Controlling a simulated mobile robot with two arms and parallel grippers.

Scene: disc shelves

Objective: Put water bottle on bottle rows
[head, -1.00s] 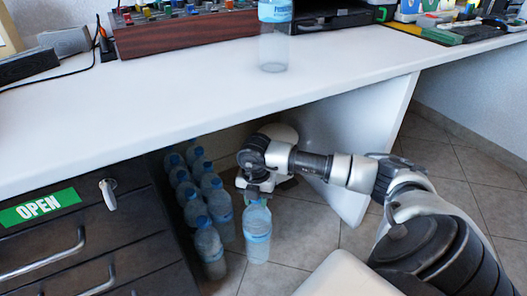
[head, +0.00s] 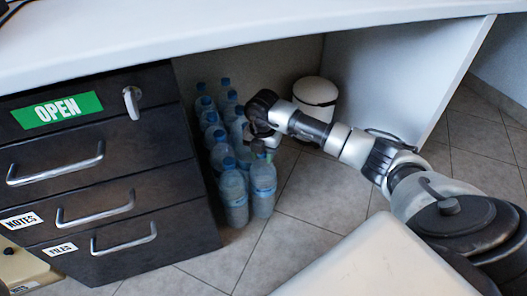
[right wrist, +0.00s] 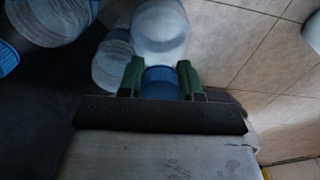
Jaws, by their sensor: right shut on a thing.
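The water bottle (head: 263,184) is clear with a blue label, upright, at the front right end of the bottle rows. My right gripper (right wrist: 160,80) is shut on its blue cap (right wrist: 160,84), from above. The bottle rows (head: 233,187) are several upright bottles with blue caps on the floor beside the drawer cabinet. The held bottle is close beside the front bottle of the left row; I cannot tell whether its base touches the floor. In the right wrist view its body (right wrist: 160,30) shows beyond the green fingers, with other bottles left. My left gripper is out of view.
A dark drawer cabinet (head: 110,165) stands left of the rows, and the white desk top (head: 250,32) is above. A white bin (head: 316,97) stands behind to the right. The tiled floor (head: 320,195) in front and right is clear.

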